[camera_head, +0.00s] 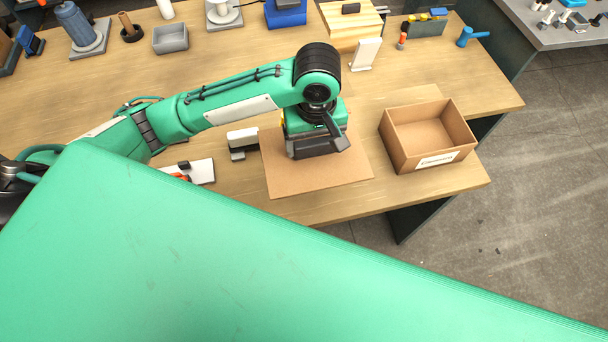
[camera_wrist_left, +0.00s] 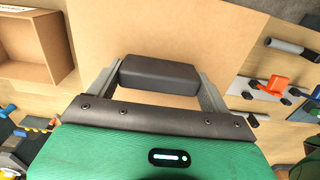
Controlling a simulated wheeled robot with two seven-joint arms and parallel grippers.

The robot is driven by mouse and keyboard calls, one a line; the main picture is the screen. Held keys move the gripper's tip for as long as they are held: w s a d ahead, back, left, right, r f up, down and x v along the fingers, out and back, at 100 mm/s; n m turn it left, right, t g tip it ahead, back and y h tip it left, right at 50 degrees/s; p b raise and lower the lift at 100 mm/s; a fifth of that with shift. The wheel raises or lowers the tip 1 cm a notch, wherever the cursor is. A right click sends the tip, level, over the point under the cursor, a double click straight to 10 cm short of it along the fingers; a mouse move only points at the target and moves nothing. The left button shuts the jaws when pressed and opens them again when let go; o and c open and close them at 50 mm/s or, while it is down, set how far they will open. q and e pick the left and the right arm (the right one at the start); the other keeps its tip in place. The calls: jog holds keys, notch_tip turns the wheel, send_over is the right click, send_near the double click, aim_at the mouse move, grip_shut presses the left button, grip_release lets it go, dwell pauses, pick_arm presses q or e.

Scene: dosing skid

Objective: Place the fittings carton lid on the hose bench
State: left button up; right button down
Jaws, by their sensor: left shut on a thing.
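The fittings carton lid (camera_head: 330,178) is a flat brown cardboard sheet over the front part of the wooden hose bench (camera_head: 440,190). My left gripper (camera_head: 318,150) is above the middle of the lid. In the left wrist view the lid (camera_wrist_left: 200,28) spreads out beyond the gripper (camera_wrist_left: 160,76). A black block lies between its two grey fingers, seemingly a grip on the lid, and the fingers are shut on it. The gripper hides part of the lid. I cannot tell whether the lid touches the bench top. My right gripper is not in view.
An open cardboard carton (camera_head: 428,140) with a white label stands right of the lid, near the bench's right end. A white-and-black fixture (camera_head: 243,142) stands close to the lid's left. A grey tray (camera_head: 170,38) and several tools line the back. The bench's front edge is near.

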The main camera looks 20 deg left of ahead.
aim_at(314, 156)
pick_arm(q)
jog(key=shift+w+f+p, duration=0.1)
jog(key=shift+f+p, duration=1.1)
jog(key=shift+f, duration=7.6)
jog(key=shift+f, duration=0.1)
jog(key=o, duration=1.2)
jog(key=shift+o, duration=0.2)
jog(key=shift+r, duration=0.2)
notch_tip(314, 156, up, 10)
jog(key=shift+r+b, duration=0.25)
jog(key=shift+b, duration=0.85)
jog(key=shift+r, duration=0.7)
